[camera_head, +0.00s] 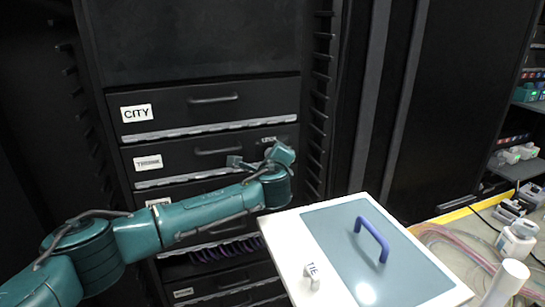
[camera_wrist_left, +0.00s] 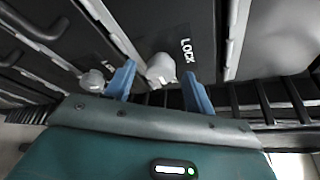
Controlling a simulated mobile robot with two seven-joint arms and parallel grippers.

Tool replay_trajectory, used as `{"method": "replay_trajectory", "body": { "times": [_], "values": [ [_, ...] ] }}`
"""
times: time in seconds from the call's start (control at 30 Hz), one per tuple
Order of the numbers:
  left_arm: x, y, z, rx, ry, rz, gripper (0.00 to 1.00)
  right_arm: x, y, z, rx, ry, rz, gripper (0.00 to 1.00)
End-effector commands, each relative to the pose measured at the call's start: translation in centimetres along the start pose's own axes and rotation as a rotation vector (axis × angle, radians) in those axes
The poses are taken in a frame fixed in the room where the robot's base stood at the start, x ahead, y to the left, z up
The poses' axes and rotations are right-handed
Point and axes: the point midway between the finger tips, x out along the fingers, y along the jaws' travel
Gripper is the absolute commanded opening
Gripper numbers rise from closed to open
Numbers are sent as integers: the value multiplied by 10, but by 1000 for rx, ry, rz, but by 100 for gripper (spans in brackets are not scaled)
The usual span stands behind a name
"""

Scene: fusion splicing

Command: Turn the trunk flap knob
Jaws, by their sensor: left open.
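The trunk flap (camera_head: 200,153) is a black drawer front with a dark handle and a white label, below the CITY flap. A pale knob (camera_wrist_left: 160,68) sits beside the white LOCK lettering (camera_wrist_left: 187,50) in the left wrist view. My left gripper (camera_wrist_left: 158,74) is open, with its blue fingers on either side of this knob. I cannot tell whether they touch it. In the head view my left gripper (camera_head: 262,162) is at the right end of the trunk flap, and its wrist and hand hide the knob.
The CITY flap (camera_head: 210,105) is just above. A second pale knob (camera_wrist_left: 92,80) lies left of the fingers in the wrist view. A white case with a blue handle (camera_head: 372,238) stands in front at right. A cluttered bench (camera_head: 455,237) is beyond it.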

Motion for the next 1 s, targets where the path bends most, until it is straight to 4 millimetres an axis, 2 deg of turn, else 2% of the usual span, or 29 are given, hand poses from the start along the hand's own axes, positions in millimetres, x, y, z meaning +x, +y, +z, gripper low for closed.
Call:
{"method": "replay_trajectory", "body": {
  "times": [0.43,1.0],
  "values": [
    [7,0,0,-1,0,-1,54,-1,0,-2,1,4,2,100],
    [7,0,0,-1,0,0,9,-1,0,-4,1,7,1,100]
  ]
}}
